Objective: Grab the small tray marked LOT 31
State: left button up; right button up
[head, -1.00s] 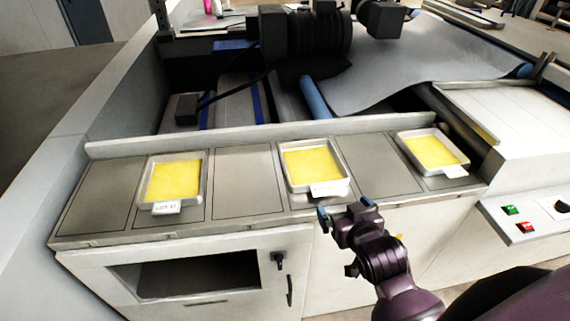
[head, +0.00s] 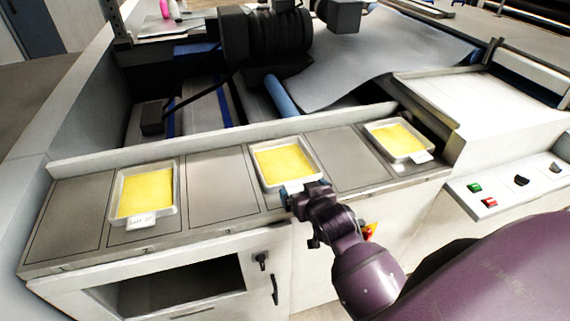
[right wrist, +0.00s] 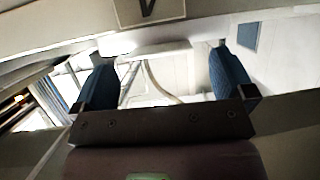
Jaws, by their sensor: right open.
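Three small metal trays with yellow contents sit on the counter: a left tray (head: 147,193), a middle tray (head: 285,163) and a right tray (head: 398,140). The left tray's front tag (head: 142,221) seems to start with LOT, but its number is too small to read surely. The right tray's tag (head: 422,156) is unreadable. My right gripper (head: 306,190) is at the front edge of the middle tray and hides its tag. In the right wrist view its blue fingers are apart with nothing held between them (right wrist: 165,70). My left gripper is not in view.
A low ledge (head: 200,147) runs behind the trays, with dark machinery (head: 265,38) beyond. A pale plate with a dark mark (right wrist: 150,10) shows in the right wrist view. A panel with green and red buttons (head: 489,202) is at right. Counter space between trays is clear.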

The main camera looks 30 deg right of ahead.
aim_at(298, 184)
jog(key=shift+x, duration=1.6)
jog(key=shift+r, duration=0.1)
jog(key=c, duration=1.1)
